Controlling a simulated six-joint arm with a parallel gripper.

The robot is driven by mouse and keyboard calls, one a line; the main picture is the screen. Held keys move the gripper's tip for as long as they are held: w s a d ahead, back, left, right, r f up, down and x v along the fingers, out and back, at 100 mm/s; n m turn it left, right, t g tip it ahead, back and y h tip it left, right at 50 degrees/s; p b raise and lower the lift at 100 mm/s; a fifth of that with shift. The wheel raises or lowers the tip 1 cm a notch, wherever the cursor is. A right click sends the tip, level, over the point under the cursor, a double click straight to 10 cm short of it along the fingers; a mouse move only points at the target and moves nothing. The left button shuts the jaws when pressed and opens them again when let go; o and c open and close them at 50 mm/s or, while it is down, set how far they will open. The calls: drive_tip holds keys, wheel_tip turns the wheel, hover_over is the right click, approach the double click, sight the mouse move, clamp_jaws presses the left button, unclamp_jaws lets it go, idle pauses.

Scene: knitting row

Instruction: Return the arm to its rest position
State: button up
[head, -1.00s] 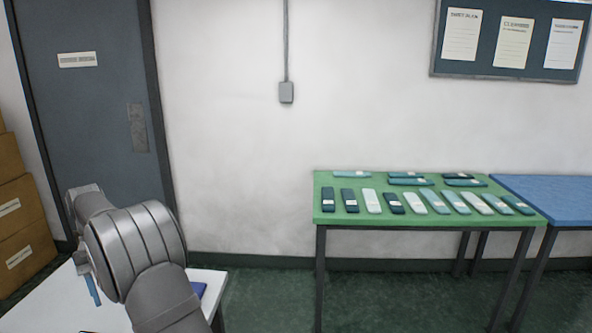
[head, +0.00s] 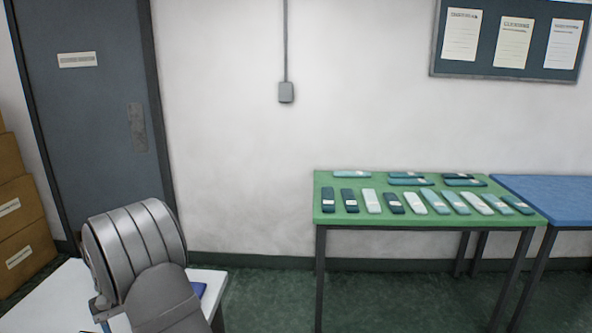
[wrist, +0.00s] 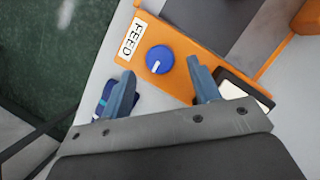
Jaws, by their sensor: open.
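My gripper (wrist: 160,70) is open, with two blue-grey fingers apart and nothing between them. In the wrist view it hangs above an orange panel (wrist: 178,76) with a blue knob (wrist: 160,60) and a white label (wrist: 131,36) reading "FEED". In the head view my grey arm bends over the white table at the lower left and hides most of the gripper. No marker of a rest position shows.
A dark blue item lies on the white table (head: 215,281) and also shows beside the left finger in the wrist view (wrist: 121,103). A green table (head: 420,215) holds several teal and pale packets. A blue table (head: 550,188) adjoins it. Cardboard boxes (head: 22,220) stand left.

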drive_tip(key=x, duration=0.3)
drive_tip(key=shift+s+d+f, duration=0.1)
drive_tip(key=shift+s+f, duration=0.05)
drive_tip(key=shift+f, duration=0.15)
drive_tip(key=shift+r+n+t+h, duration=0.1)
drive_tip(key=shift+n+t+h, duration=0.25)
drive_tip(key=shift+n, duration=0.65)
drive_tip(key=n+t, duration=0.1)
drive_tip(key=n, duration=0.2)
drive_tip(key=n+t+h, duration=0.1)
drive_tip(key=n, duration=0.2)
drive_tip(key=shift+s, duration=0.15)
drive_tip(key=n+t, duration=0.1)
drive_tip(key=n, duration=0.3)
drive_tip(key=shift+s+t+y, duration=0.1)
drive_tip(key=shift+t+y, duration=0.15)
drive_tip(key=shift+t, duration=0.1)
drive_tip(key=n+t, duration=0.1)
drive_tip(key=n, duration=0.3)
drive_tip(key=shift+s+y, duration=0.1)
drive_tip(key=shift+y, duration=0.2)
